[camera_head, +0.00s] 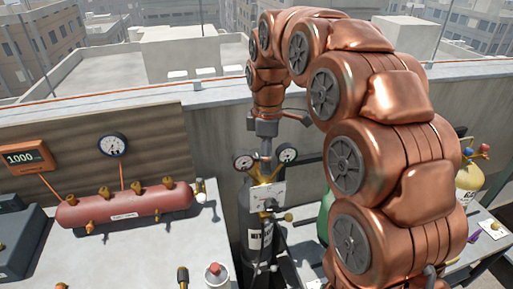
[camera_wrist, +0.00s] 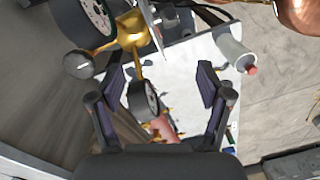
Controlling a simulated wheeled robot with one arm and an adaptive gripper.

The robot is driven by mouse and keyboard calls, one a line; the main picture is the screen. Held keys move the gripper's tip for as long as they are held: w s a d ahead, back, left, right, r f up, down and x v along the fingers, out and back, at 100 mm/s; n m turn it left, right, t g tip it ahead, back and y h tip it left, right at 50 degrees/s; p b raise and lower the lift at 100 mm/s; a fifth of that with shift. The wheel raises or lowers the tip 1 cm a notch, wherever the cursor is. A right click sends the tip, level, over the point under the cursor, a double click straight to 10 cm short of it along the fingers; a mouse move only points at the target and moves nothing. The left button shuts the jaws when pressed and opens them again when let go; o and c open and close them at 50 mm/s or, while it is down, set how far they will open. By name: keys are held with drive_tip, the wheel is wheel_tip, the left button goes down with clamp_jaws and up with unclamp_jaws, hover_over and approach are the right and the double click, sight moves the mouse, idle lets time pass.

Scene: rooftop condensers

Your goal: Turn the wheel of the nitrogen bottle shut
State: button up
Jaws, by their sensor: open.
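The nitrogen bottle appears to be the dark grey cylinder (camera_head: 257,235) with a white label, upright in the middle of the head view. A brass regulator with two round gauges (camera_head: 287,153) and a white tag sits at its top. In the wrist view the brass body (camera_wrist: 132,25) shows with a dark round knob (camera_wrist: 78,65), a large gauge (camera_wrist: 88,18) and a smaller gauge (camera_wrist: 143,98). The bottle's wheel cannot be made out for sure. My gripper (camera_wrist: 160,88) is open, above the regulator, with the smaller gauge showing between its fingers; contact cannot be told.
A red manifold tank (camera_head: 125,205) lies on the bench at left, below a wall gauge (camera_head: 112,145) and an orange display (camera_head: 27,157). A green bottle (camera_head: 325,215) stands just right, partly behind my arm. A yellow bottle (camera_head: 468,180) is further right. A parapet runs behind.

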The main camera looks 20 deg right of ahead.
sight(256, 152)
drive_tip(key=w+n, duration=0.2)
drive_tip(key=w, duration=0.2)
drive_tip(key=w+n+p, duration=0.1)
drive_tip(key=w+n, duration=0.1)
drive_tip(key=w, duration=0.3)
drive_tip(key=w+d+f+n, duration=0.1)
drive_tip(key=w+n, duration=0.1)
drive_tip(key=w, duration=0.2)
drive_tip(key=shift+w+t, duration=0.15)
drive_tip(key=shift+t, duration=0.15)
drive_tip(key=shift+w+n+p, duration=0.35)
drive_tip(key=shift+w+n, duration=0.05)
drive_tip(key=shift+f+p, duration=1.35)
drive_tip(key=shift+f, duration=2.6)
drive_tip(key=c, duration=1.2)
